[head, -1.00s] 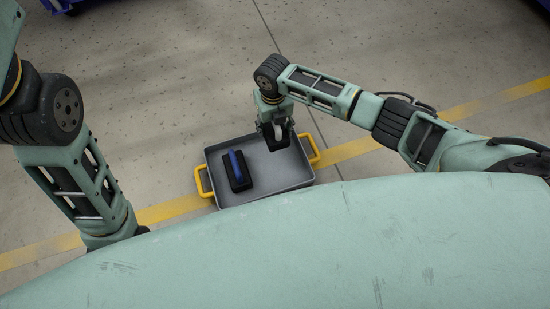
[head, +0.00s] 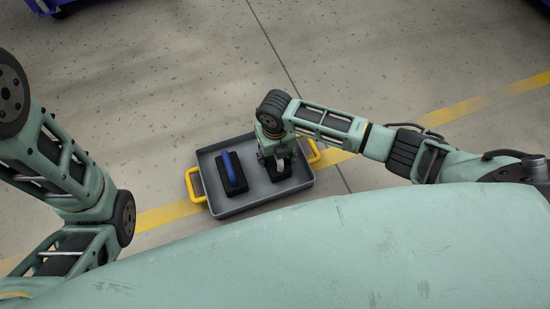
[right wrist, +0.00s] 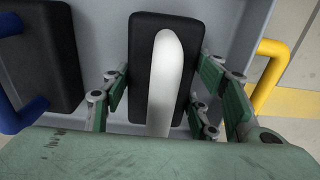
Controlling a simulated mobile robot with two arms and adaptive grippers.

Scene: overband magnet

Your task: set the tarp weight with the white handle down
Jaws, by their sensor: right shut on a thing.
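The tarp weight with the white handle (right wrist: 164,75) is a black block, upright under my right gripper (head: 280,160). In the right wrist view the fingers stand on both sides of the handle, and the gripper is shut on it. In the head view its black body (head: 281,175) shows inside the right part of the grey tray (head: 255,194). I cannot tell whether it touches the tray floor. My left arm shows at the left edge, but its gripper is out of view.
A second black weight with a blue handle (head: 232,173) stands in the left part of the tray, apart from the white-handled one. The tray has yellow handles (head: 194,187) at both ends. It sits on a concrete floor with a yellow stripe (head: 165,215).

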